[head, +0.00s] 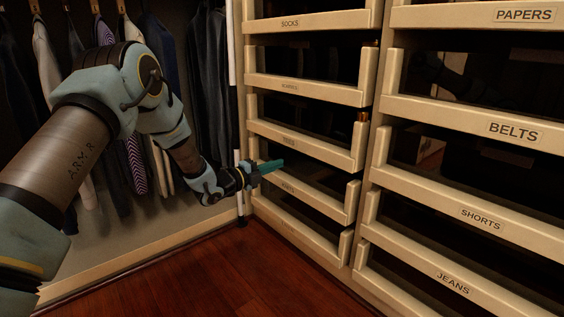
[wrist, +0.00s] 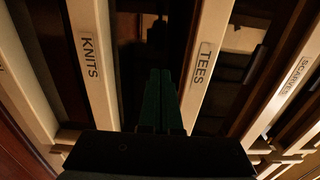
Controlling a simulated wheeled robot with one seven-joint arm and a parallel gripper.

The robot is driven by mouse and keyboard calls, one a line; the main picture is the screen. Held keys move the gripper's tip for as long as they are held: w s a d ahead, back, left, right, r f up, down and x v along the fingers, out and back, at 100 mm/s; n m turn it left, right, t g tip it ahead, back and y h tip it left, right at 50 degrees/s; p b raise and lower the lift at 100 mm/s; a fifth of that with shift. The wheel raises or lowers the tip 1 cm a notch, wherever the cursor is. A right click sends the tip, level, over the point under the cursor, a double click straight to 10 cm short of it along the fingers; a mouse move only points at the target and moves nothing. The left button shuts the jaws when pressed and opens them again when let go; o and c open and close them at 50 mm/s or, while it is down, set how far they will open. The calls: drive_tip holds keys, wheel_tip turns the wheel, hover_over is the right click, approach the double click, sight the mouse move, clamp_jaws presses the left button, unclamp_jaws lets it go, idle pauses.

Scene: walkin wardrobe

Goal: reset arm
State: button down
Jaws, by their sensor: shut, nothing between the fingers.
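My arm reaches in from the left in the head view. My gripper (head: 270,166) is shut and empty, with its teal fingers held together. It is in front of the left drawer column, between the tees drawer (head: 300,148) and the drawer below it. In the wrist view the shut fingers (wrist: 160,85) point into the dark gap between the knits drawer (wrist: 92,75) and the tees drawer (wrist: 203,70). I cannot tell whether the fingertips touch a drawer.
A right drawer column has fronts labelled belts (head: 500,128), shorts (head: 480,218) and jeans (head: 450,281). The socks drawer (head: 300,22) is high in the left column. Hanging clothes (head: 205,80) fill the back left. The wooden floor (head: 215,275) is clear.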

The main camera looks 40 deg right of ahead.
drive_tip(key=w+a+r+n+t+y+p, duration=0.3)
drive_tip(key=w+a+n+t, duration=0.15)
drive_tip(key=w+a, duration=0.4)
drive_tip(key=w+a+r+n+t+y+p, duration=0.3)
drive_tip(key=w+a+n, duration=0.2)
drive_tip(key=a, duration=0.7)
drive_tip(key=w+a+r+n+t+y+p, duration=0.1)
drive_tip(key=a+r+n+y, duration=0.15)
drive_tip(key=a+n, duration=0.45)
drive_tip(key=w+a+r+n+y+p, duration=0.1)
drive_tip(key=a+n+y, duration=0.25)
drive_tip(key=a, duration=0.75)
drive_tip(key=s+a+r+n+g+y+p, duration=0.1)
drive_tip(key=s+a+r+n+y, duration=0.1)
drive_tip(key=s+a+n, duration=0.35)
drive_tip(key=s+a+r+n+g+y+p, duration=0.1)
drive_tip(key=s+a+r+n+y+p, duration=0.15)
drive_tip(key=a, duration=0.65)
drive_tip(key=s+a+r+n+g+y+p, duration=0.1)
drive_tip(key=s+a+n+g, duration=0.1)
drive_tip(key=s+a+n, duration=0.35)
drive_tip(key=s+a+r+n+g+p, duration=0.1)
drive_tip(key=s+a+n+g, duration=0.15)
drive_tip(key=s, duration=0.55)
wheel_tip(320, 180, up, 38)
drive_tip(key=p, duration=3.7)
drive_tip(key=shift+f+m+t, duration=0.15)
drive_tip(key=shift+m+t, duration=0.15)
drive_tip(key=shift+w, duration=0.1)
